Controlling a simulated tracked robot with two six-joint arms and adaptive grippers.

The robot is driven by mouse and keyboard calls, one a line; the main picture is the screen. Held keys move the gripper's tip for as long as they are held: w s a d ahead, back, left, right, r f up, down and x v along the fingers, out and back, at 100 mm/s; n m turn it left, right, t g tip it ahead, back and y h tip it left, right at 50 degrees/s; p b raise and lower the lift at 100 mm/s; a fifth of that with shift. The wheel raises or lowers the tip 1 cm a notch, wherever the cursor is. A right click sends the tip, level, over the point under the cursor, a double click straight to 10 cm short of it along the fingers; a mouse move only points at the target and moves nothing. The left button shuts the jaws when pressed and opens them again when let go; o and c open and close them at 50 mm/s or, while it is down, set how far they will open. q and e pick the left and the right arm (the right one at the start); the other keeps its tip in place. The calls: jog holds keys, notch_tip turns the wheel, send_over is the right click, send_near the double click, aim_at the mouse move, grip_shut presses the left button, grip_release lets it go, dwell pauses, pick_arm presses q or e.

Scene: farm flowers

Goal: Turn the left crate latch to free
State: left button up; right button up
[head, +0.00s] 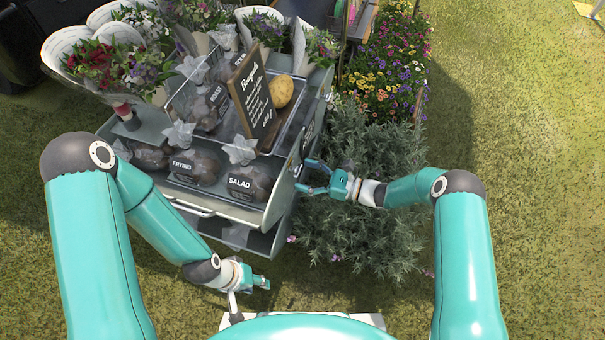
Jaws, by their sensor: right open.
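The grey cart (205,207) stands left of centre, with labelled bags of potatoes on its front shelf. A clear-walled crate (300,113) on top holds a potato (281,91) behind a black sign (251,93). I cannot make out the left crate latch in this view. My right gripper (304,176) is open and empty, its fingers pointing left at the cart's right side; I cannot tell whether they touch it. My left gripper (266,283) is low in front of the cart, apart from it, with nothing visible in it; its jaw opening is unclear.
Paper-wrapped bouquets (110,62) crowd the back of the cart. A leafy grey-green bush (360,235) grows along its right side, under my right forearm. Flowers (390,65) fill a bed at the back. Open grass (530,150) lies to the right.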

jog(key=shift+x, duration=1.2)
